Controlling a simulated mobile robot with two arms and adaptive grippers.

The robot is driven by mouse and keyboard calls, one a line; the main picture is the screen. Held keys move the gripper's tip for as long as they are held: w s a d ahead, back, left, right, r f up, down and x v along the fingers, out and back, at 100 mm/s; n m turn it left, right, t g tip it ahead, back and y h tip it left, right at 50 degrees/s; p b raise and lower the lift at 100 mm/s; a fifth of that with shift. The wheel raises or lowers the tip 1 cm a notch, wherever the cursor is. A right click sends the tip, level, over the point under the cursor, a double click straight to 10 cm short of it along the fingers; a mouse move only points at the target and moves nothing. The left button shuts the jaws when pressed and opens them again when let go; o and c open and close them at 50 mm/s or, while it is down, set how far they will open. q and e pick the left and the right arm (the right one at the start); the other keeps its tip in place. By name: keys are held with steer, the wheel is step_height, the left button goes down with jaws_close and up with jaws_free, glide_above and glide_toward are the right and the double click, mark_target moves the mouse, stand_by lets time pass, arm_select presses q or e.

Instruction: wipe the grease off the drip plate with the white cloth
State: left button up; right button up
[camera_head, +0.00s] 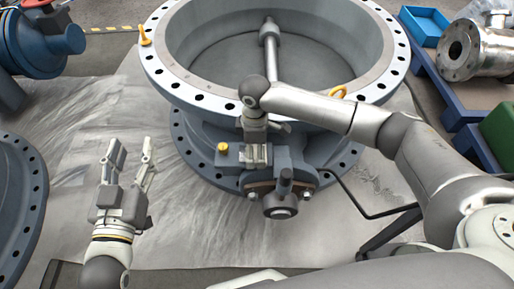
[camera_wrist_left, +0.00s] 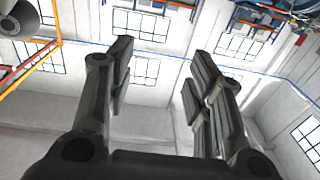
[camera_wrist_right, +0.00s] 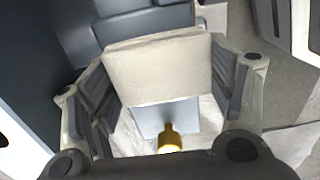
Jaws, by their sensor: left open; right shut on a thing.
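My right gripper (camera_head: 257,152) points down over the blue-grey housing at the front of the large valve. In the right wrist view it is shut on the white cloth (camera_wrist_right: 158,72), which looks like a thick off-white pad between the fingers. Just beyond the cloth lies a flat pale grey surface (camera_wrist_right: 150,118), which may be the drip plate. I cannot tell whether the cloth touches it. The arm and cloth hide much of this spot in the head view, and no grease can be made out. My left gripper (camera_head: 131,160) is open and empty, fingers up, left of the valve.
The large valve (camera_head: 185,85) has a wide bolted flange above the housing. A yellow cap (camera_head: 222,147) sits beside my right gripper. Another blue-grey flange (camera_head: 20,200) stands at left. A blue bin (camera_head: 425,25) and steel fitting (camera_head: 480,48) are at right. The floor sheet near my left gripper is clear.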

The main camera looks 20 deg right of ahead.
steer(key=shift+w+a+p, duration=0.15)
steer(key=shift+a+p, duration=0.25)
steer(key=shift+a, duration=0.2)
steer(key=shift+a+f, duration=0.1)
steer(key=shift+a, duration=0.1)
arm_select(q)
steer(key=f+g, duration=0.2)
steer(key=f, duration=0.1)
steer(key=s+a+f+y, duration=0.1)
steer(key=shift+f+g, duration=0.35)
steer(key=shift+g, duration=0.05)
steer(key=shift+f, duration=0.1)
arm_select(e)
steer(key=shift+d+p, duration=0.5)
steer(key=shift+p, duration=0.1)
steer(key=shift+s+d+f+p, duration=0.2)
steer(key=shift+s+d+p, duration=0.1)
steer(key=shift+d, duration=0.05)
arm_select(q)
steer(key=s+a+f+g+y, duration=0.1)
steer(key=s+a+f+g, duration=0.1)
steer(key=s+f+g, duration=0.2)
step_height(320, 180, down, 2)
steer(key=shift+f+y, duration=0.15)
steer(key=shift+y, duration=0.15)
steer(key=shift+s+a, duration=0.1)
steer(key=shift+a, duration=0.05)
